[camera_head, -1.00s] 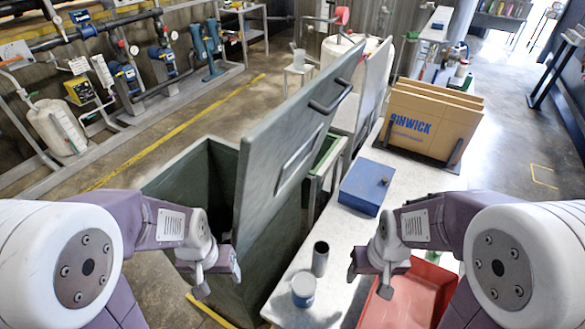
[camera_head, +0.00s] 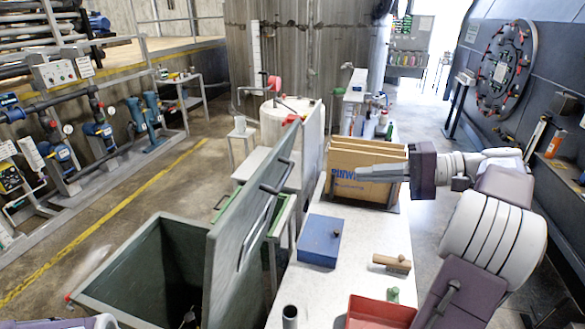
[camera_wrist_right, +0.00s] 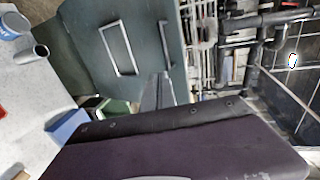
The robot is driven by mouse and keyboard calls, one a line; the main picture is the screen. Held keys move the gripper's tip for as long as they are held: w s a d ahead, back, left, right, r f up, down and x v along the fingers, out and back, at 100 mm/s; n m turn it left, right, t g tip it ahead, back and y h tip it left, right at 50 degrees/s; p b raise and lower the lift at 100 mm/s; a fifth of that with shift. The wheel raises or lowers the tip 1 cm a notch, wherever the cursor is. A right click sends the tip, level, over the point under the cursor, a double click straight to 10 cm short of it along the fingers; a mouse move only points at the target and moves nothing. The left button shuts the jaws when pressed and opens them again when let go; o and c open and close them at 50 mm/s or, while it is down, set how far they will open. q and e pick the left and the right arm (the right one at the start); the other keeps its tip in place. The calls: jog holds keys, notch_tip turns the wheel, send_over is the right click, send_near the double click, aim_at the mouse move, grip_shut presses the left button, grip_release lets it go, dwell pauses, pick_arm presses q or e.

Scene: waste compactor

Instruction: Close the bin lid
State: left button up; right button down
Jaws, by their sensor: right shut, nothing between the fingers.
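The dark green bin (camera_head: 130,265) stands open at the lower left of the head view. Its grey-green lid (camera_head: 232,262) stands steeply up on the bin's right side, with a bar handle (camera_head: 276,188) near its top edge. My right gripper (camera_head: 360,174) is shut and empty, raised in front of the cardboard box and pointing left, to the right of the lid and apart from it. In the right wrist view the shut fingers (camera_wrist_right: 158,92) overlap the lid's lower part (camera_wrist_right: 90,55) in the picture.
The white bench (camera_head: 350,265) right of the lid carries a blue box (camera_head: 320,240), a cardboard box (camera_head: 345,188), a brush (camera_head: 392,263), a dark cup (camera_head: 290,316) and a red tray (camera_head: 380,312). Floor left of the bin is clear.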

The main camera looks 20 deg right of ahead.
jog(key=r+p+x, duration=0.1)
jog(key=p+x, duration=0.3)
jog(key=x, duration=1)
jog(key=shift+w, duration=0.25)
